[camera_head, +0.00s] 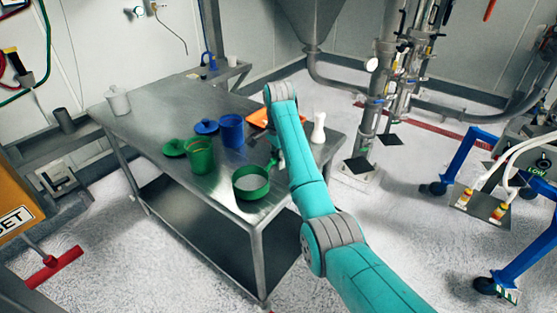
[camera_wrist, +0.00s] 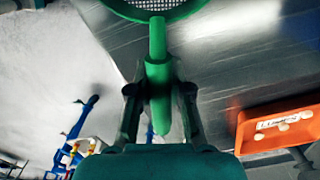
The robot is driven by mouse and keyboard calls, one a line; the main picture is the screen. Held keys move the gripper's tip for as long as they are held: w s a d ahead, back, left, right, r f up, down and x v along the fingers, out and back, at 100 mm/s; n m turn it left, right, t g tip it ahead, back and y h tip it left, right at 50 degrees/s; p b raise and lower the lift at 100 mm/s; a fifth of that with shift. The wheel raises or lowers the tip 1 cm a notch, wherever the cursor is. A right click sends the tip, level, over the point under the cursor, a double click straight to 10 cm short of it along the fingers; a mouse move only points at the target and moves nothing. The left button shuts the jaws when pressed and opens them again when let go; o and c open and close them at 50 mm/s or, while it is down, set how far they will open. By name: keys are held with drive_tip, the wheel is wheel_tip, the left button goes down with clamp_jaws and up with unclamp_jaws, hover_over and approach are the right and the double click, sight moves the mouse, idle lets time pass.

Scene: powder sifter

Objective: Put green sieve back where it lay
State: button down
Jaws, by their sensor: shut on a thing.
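The green sieve (camera_head: 251,184) is a round green ring with a pale mesh, near the front edge of the metal table (camera_head: 150,120). In the wrist view, part of its rim and mesh (camera_wrist: 155,8) shows at the top edge. My gripper (camera_wrist: 158,88) is shut on the sieve's green handle (camera_wrist: 157,40), with one finger on each side. In the head view my arm hides most of the gripper. I cannot tell whether the sieve touches the tabletop or hangs just above it.
A green container (camera_head: 199,157), a green lid (camera_head: 174,148), a blue container (camera_head: 231,131) and a blue lid (camera_head: 206,127) stand left of and behind the sieve. An orange tray (camera_head: 259,117) and a white bottle (camera_head: 318,128) are farther back. The table's left part is mostly clear.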

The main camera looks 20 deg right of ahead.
drive_tip(key=shift+f, duration=0.6)
drive_tip(key=c, duration=1)
unclamp_jaws()
